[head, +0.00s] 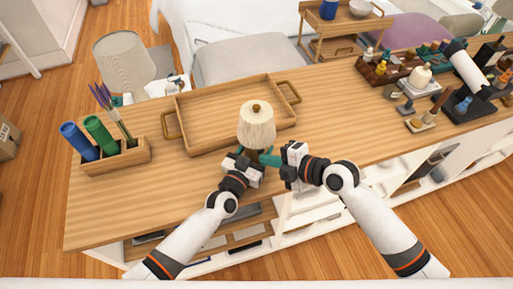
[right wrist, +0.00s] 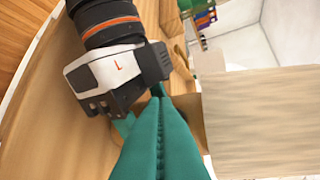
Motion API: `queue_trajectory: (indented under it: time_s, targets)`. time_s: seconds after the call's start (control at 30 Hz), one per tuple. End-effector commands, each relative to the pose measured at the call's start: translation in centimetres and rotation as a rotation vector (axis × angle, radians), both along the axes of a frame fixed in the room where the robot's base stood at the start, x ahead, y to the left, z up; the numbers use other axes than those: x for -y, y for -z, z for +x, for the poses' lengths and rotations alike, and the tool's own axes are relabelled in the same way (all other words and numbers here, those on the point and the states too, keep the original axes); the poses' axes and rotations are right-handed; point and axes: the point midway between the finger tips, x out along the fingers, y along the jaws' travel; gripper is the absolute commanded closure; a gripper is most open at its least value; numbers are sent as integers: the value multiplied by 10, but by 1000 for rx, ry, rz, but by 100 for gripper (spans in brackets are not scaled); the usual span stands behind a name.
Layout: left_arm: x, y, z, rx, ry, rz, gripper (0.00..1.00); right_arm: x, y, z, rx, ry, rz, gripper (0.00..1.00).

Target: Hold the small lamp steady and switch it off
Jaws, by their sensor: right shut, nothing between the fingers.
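The small lamp (head: 257,124), with a pale ribbed shade and a brown knob on top, stands upright on the wooden counter in the head view. Its shade (right wrist: 250,120) fills the right of the right wrist view. My left gripper (head: 248,158) is at the lamp's base, just under the shade; its fingers are mostly hidden, so I cannot tell if they grip it. My right gripper (head: 266,159) is shut and empty, its teal fingertips (right wrist: 158,95) pointing left, close by the lamp base and my left gripper. The switch is not visible.
A wooden tray (head: 205,141) with brass handles lies behind the lamp. A wooden holder (head: 115,157) with green and blue rolls and brushes stands at left. Bottles and boxes crowd the far right. A larger lamp (head: 124,62) stands beyond the counter. The counter right of the lamp is clear.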

Motion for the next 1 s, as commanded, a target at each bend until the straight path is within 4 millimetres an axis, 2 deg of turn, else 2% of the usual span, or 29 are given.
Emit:
queue_trajectory:
  time_s: [1.0]
  targets:
    - [0,0,0,-1,0,0,73,-3,0,9,0,1,0,100]
